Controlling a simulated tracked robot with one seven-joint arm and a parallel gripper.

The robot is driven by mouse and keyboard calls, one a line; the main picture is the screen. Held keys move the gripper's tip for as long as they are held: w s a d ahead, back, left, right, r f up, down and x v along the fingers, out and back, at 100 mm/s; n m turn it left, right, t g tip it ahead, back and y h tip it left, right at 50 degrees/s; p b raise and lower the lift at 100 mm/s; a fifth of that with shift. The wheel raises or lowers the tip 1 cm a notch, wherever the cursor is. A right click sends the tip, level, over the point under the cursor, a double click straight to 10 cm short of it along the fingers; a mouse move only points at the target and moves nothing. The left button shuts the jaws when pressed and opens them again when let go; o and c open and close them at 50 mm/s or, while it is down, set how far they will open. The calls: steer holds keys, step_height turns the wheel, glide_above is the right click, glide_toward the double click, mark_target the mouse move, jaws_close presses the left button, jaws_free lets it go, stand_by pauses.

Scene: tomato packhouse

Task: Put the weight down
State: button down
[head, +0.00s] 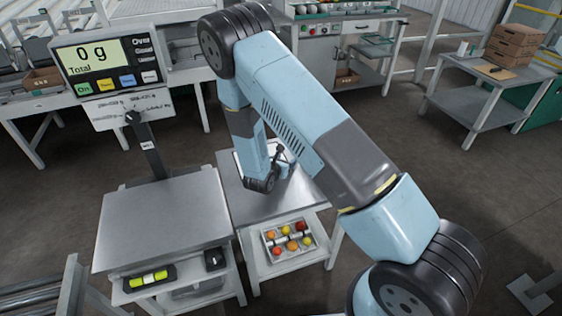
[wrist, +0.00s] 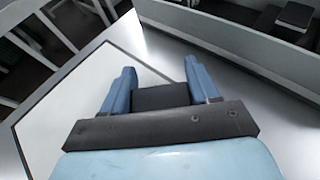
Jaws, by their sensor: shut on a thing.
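My gripper (wrist: 158,82) shows in the wrist view with its two blue fingers on either side of a dark block, which I take to be the weight (wrist: 160,97). It is shut on this block. A pale flat surface (wrist: 75,108) lies below, and I cannot tell whether the block touches it. In the head view my arm hangs over the small steel table (head: 300,196), and the weight cannot be made out there. The scale with its bare steel platform (head: 160,222) stands to the left, and its display (head: 88,56) reads 0 g.
A tray (head: 268,252) of red and yellow tomatoes sits on the shelf under the small table. A black holder with yellow-green items (head: 149,279) and a dark box (head: 214,260) sit below the platform. Cardboard boxes (head: 512,42) stand on a table at the back right.

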steer(key=shift+c, duration=1.4)
jaws_free()
steer(key=shift+r, duration=0.1)
